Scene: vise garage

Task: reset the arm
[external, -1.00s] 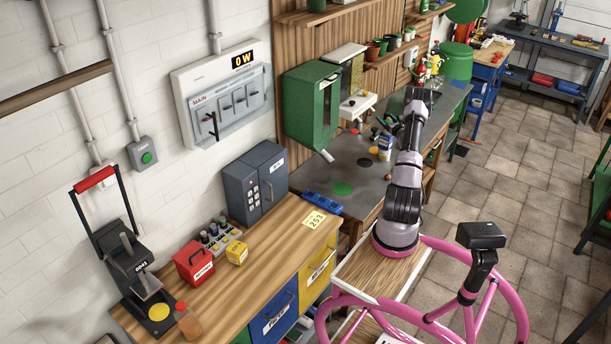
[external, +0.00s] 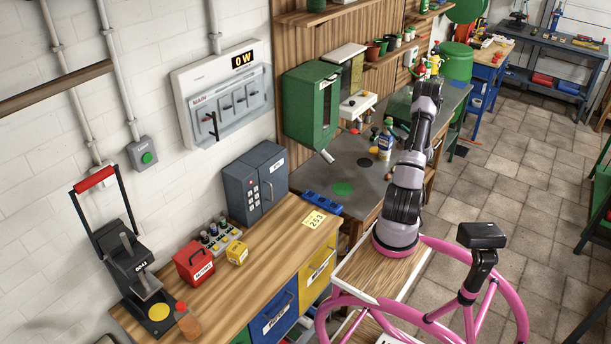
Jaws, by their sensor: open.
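My arm (external: 407,180) stands on its round base and reaches up over the far workbench. Its dark upper end (external: 427,90) is near the far end of that bench. My gripper's fingers cannot be made out; they are small or hidden behind the arm. I cannot see anything held.
The dark workbench (external: 342,188) behind my arm carries a white and blue bottle (external: 386,142) and small items. A green cabinet (external: 311,105) hangs on the wall. The nearer wooden bench (external: 262,262) holds a red box (external: 194,262) and a dark safe (external: 256,183). Tiled floor at right is free.

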